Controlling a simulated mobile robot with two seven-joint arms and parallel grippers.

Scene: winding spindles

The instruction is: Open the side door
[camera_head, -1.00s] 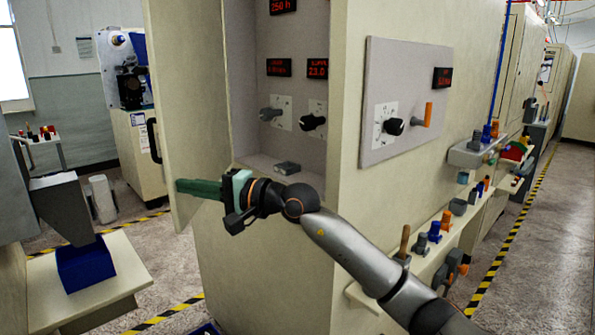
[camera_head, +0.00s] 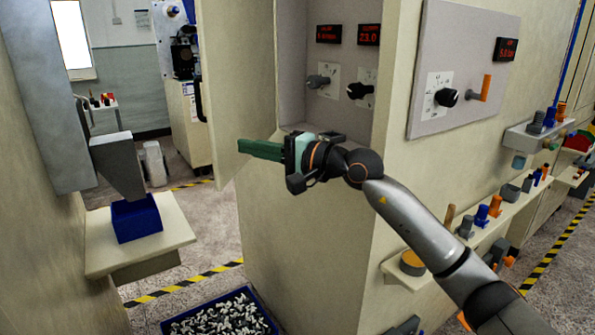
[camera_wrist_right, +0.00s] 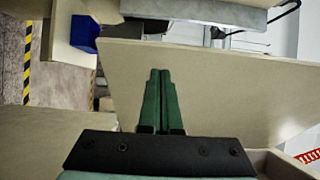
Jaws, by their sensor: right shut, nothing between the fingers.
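The side door (camera_head: 232,70) is a tall beige panel standing open at the left of the cabinet's recess, with its inner face visible. A dark curved handle (camera_head: 199,101) shows at its left edge. My right gripper (camera_head: 241,148) has green fingers, shut and empty, in front of the lower part of the door's inner face. In the right wrist view the closed fingers (camera_wrist_right: 160,75) point at the broad beige door panel (camera_wrist_right: 225,85). I cannot tell whether the tips touch it. My left gripper is not in view.
The cabinet recess holds dials and red displays (camera_head: 368,35). A grey control panel (camera_head: 460,60) and shelves with tools (camera_head: 470,240) line the right side. A blue bin of small parts (camera_head: 262,295) is on the floor. A blue box (camera_head: 136,220) sits on a ledge at left.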

